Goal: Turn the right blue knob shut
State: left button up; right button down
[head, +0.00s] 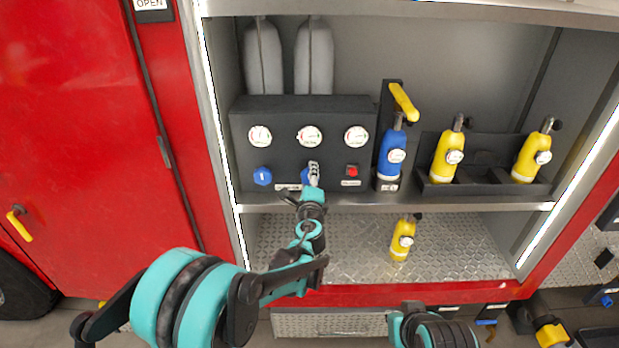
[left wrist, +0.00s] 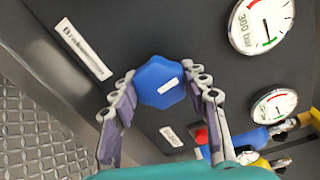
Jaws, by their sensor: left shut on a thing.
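The right blue knob (head: 306,176) is on the dark panel below the gauges, partly hidden in the head view by my left gripper (head: 313,172). In the left wrist view the blue knob (left wrist: 158,76) shows a white mark on its face. My left gripper's fingers (left wrist: 163,85) are closed around it, one on each side. The left blue knob (head: 262,176) is apart, to the left on the same panel, with its white mark upright. My right gripper is not in view.
The dark panel (head: 240,150) has several gauges and a red switch (head: 352,170). A blue bottle (head: 391,157) with a yellow handle and yellow bottles (head: 445,158) stand to the right. Another yellow bottle (head: 402,240) stands on the lower metal floor. A red door (head: 85,130) is at left.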

pick_arm(q)
jog(key=shift+m, duration=0.8)
jog(key=o, duration=1.2)
jog(key=shift+c, duration=0.2)
jog(key=shift+s, duration=0.1)
jog(key=s, duration=1.1)
jog(key=shift+s+r, duration=0.25)
jog(key=shift+s, duration=0.15)
